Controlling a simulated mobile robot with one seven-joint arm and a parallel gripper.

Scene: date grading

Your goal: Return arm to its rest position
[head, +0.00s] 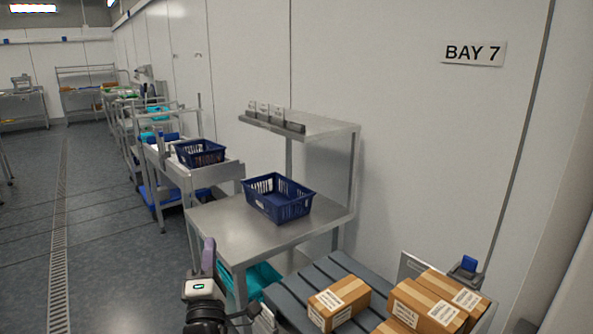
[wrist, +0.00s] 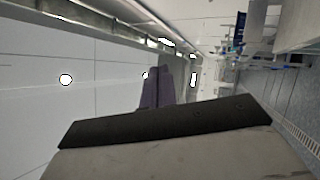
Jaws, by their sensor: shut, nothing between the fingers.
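My gripper (head: 209,245) shows at the bottom of the head view, left of centre. It points upward, in front of the steel table (head: 225,228). Its purple fingers also show in the wrist view (wrist: 158,88), close together with nothing between them. The wrist view is turned on its side and shows wall, ceiling lights and a strip of floor past the fingers. Part of my arm shows below the gripper in the head view.
A blue basket (head: 279,205) stands on the table under a steel shelf (head: 330,127). Cardboard boxes (head: 340,302) lie on a grey slatted surface (head: 292,302) at the lower right. Another blue basket (head: 200,159) stands farther back. The floor (head: 110,260) at left is clear.

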